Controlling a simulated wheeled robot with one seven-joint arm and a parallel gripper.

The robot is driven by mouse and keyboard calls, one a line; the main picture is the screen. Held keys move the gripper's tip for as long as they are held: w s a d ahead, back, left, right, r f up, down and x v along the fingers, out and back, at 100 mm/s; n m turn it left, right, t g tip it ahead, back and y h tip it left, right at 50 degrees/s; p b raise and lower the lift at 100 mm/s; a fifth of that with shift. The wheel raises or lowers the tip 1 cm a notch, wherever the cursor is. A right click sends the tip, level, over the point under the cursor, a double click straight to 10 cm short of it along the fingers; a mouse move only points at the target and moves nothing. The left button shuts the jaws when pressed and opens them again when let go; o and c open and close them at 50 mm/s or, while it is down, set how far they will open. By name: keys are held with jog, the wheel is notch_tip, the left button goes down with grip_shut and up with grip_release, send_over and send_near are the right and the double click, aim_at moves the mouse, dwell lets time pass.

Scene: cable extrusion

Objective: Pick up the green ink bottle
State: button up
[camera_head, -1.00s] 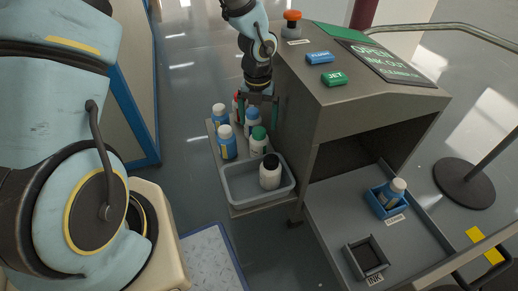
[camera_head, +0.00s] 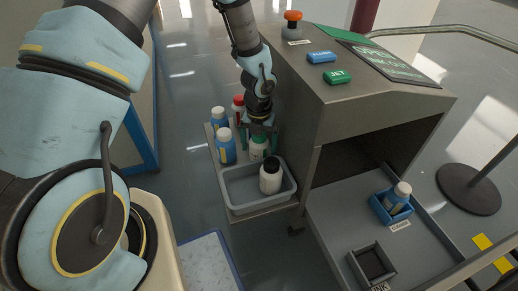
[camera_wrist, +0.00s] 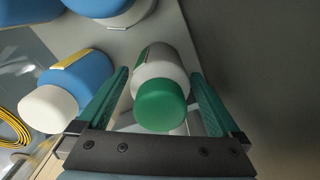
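The green ink bottle is white with a green cap (camera_wrist: 161,106). It stands on the grey side shelf (camera_head: 212,142), just behind the grey bin. In the head view, its white body (camera_head: 258,150) shows partly below my gripper (camera_head: 261,130), which hides the rest. In the wrist view, my gripper (camera_wrist: 160,98) is open, with one green finger on each side of the bottle. Gaps show between the bottle and both fingers, the smaller one on the right.
The grey bin (camera_head: 232,207) in front holds a black-capped white bottle (camera_head: 270,176). The grey machine (camera_head: 330,108) is close on the right.

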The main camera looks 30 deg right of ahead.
jog(key=c, duration=1.5)
